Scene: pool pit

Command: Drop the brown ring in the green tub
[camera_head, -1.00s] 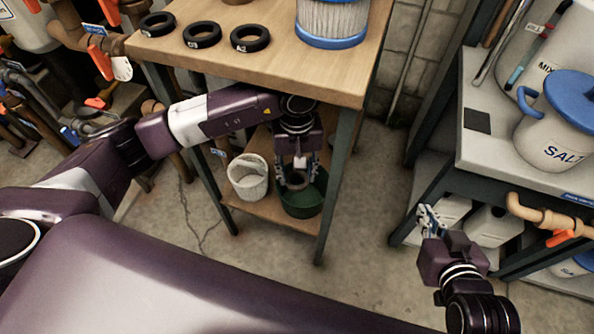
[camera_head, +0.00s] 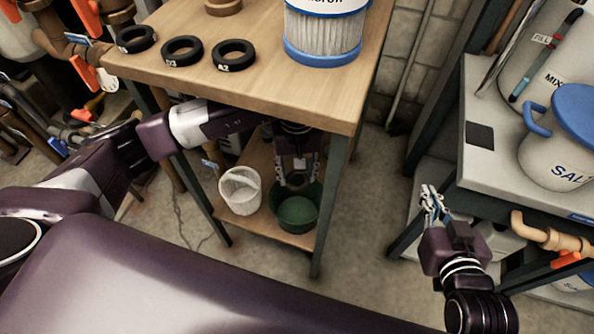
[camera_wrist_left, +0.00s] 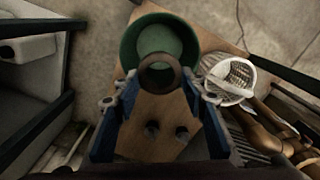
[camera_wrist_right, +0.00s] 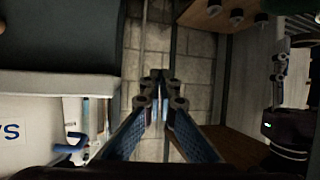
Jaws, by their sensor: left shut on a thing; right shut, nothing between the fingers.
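My left gripper (camera_head: 297,172) is under the workbench top, shut on the brown ring (camera_head: 296,183). The ring also shows between the fingertips in the left wrist view (camera_wrist_left: 160,91). The green tub (camera_head: 313,203) stands open on the bench's lower shelf. In the head view the ring overlaps the tub's back part. In the left wrist view the ring overlaps the near rim of the tub (camera_wrist_left: 128,48). The height gap between them is hard to tell. My right gripper (camera_head: 433,203) is shut and empty, away at the right; it also shows in the right wrist view (camera_wrist_right: 160,108).
A white basket (camera_head: 239,192) stands left of the tub on the shelf (camera_head: 262,226). The workbench top (camera_head: 200,78) with black rings (camera_head: 234,55) and a filter cartridge (camera_head: 324,38) is above my left gripper. A grey counter (camera_head: 480,180) stands at the right.

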